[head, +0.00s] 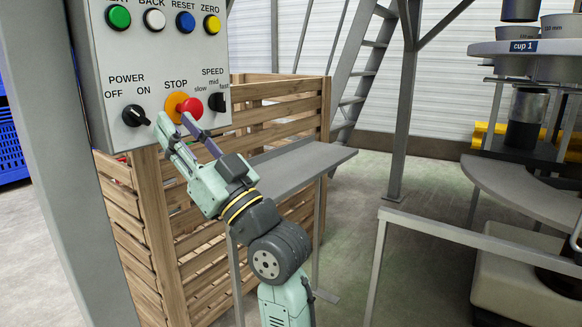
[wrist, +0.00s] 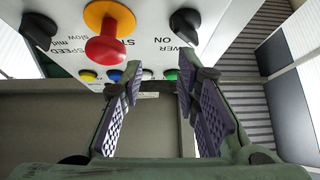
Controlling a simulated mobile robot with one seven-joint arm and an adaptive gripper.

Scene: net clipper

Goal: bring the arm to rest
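My gripper (head: 175,124) is raised in front of the control panel, just below the STOP button and right of the POWER knob in the head view. In the wrist view its two padded fingers (wrist: 158,80) stand apart with nothing between them. The gripper is open and empty. The red STOP button (head: 190,107) on its yellow base also shows large in the wrist view (wrist: 106,47), beside the left finger. I cannot tell whether a fingertip touches the panel. My arm reaches up from the bottom of the head view.
The control panel (head: 170,55) carries a POWER knob (head: 135,116), a SPEED knob (head: 217,102) and a row of coloured buttons. A wooden crate (head: 285,88) and grey shelf (head: 300,160) stand close behind my arm. A rail (head: 470,235) and cup machine (head: 535,47) are right.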

